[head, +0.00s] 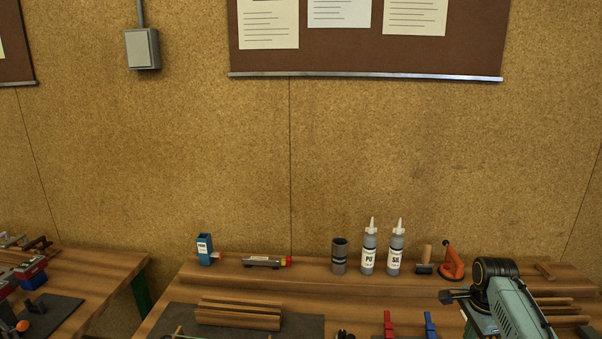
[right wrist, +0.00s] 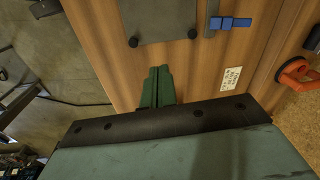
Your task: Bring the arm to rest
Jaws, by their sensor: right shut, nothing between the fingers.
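My right arm (head: 510,305) comes in at the lower right of the head view, above the right part of the workbench (head: 225,272). In the right wrist view my right gripper (right wrist: 159,72) has its green fingers together with nothing between them. They lie over the edge of the wooden bench top (right wrist: 95,25), apart from the tools there. My left arm and gripper are not in view.
Two glue bottles (head: 369,250), a dark cylinder (head: 339,258) and an orange suction cup (head: 452,262) stand along the bench's back. Red (head: 389,325) and blue (head: 430,326) clamps lie near the front. The wrist view shows open floor (right wrist: 45,65) left of the bench.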

